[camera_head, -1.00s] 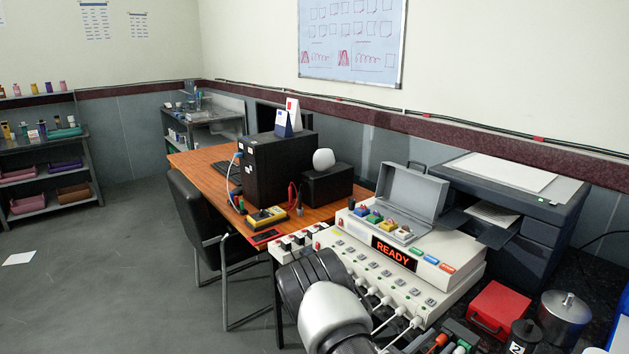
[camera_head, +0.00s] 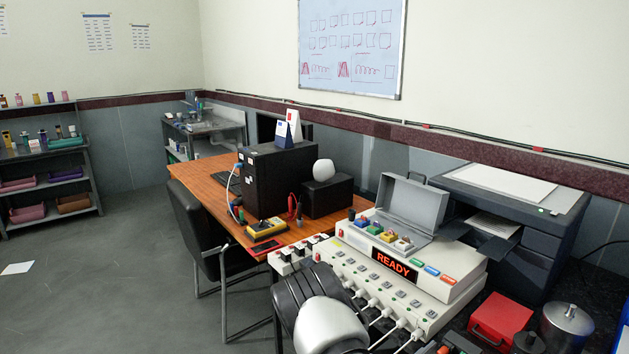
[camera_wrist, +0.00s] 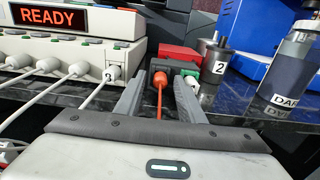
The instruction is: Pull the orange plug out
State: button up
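The orange plug (camera_wrist: 160,80) shows in the wrist view with its orange cable running toward me. Its front end meets a dark block (camera_wrist: 172,65); whether it is fully seated I cannot tell. My gripper (camera_wrist: 160,88) is open, with one finger on each side of the plug and cable. A gap shows between the plug and each finger, so it appears untouched. In the head view my wrist hides the gripper's fingers, and I cannot make out the plug clearly.
A white power strip (camera_head: 385,290) with several white plugs stands left of the gripper, below a READY display (camera_head: 394,265). A red box (camera_head: 500,320), a metal pot (camera_head: 566,327) and a black cylinder marked 2 (camera_wrist: 216,66) stand close by on the dark bench.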

grip_shut()
jog(key=shift+a, duration=0.1)
jog(key=shift+p+v, duration=0.3)
jog(key=shift+v, duration=2.6)
